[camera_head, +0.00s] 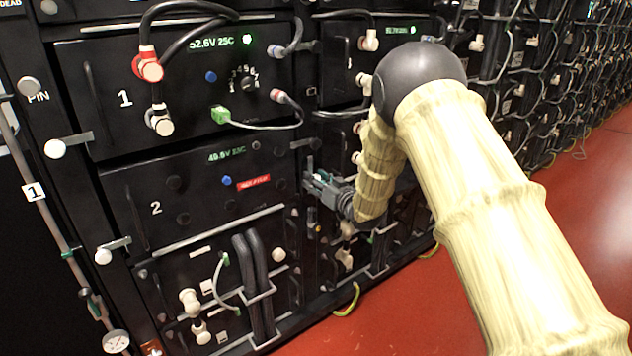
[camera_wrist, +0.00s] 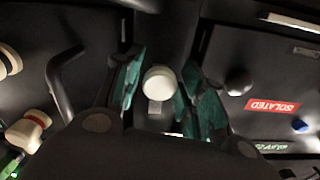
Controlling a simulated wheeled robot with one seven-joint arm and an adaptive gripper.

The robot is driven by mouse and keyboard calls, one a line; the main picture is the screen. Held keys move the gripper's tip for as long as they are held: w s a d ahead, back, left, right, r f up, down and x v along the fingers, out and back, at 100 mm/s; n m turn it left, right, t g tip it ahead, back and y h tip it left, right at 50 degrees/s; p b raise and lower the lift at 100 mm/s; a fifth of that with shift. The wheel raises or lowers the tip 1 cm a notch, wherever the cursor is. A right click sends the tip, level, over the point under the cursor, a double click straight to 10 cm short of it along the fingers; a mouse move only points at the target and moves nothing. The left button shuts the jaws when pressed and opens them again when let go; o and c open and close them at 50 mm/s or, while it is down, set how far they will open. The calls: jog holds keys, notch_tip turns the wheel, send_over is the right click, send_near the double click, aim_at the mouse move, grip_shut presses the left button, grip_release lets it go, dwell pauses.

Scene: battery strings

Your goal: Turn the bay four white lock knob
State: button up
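A white round lock knob (camera_wrist: 159,84) on a short pale stem sits on the dark post between two bays in the wrist view. My gripper (camera_wrist: 160,90) has its teal-padded fingers spread, one on each side of this knob. A narrow gap seems to show on both sides; depth and contact are hard to judge. In the head view my gripper (camera_head: 312,180) is at the post right of bay 2, and I cannot make out the knob there. No number four is readable in either view.
Bay 2 (camera_head: 170,235) carries a red tag (camera_head: 253,182), which reads ISOLATED in the wrist view (camera_wrist: 272,107). A black handle (camera_wrist: 65,80) and a pale connector (camera_wrist: 28,130) lie left of the fingers. Cables hang on bay 1 (camera_head: 105,130). Red floor (camera_head: 420,320) is open at right.

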jog(key=c, duration=0.6)
jog(key=shift+w+d+n, duration=0.1)
jog(key=shift+d+n, duration=0.1)
jog(key=shift+n, duration=2)
grip_shut()
grip_release()
jog(key=o, duration=1.1)
jog(key=shift+r, duration=0.1)
jog(key=v, duration=1.2)
jog(key=shift+a, duration=0.2)
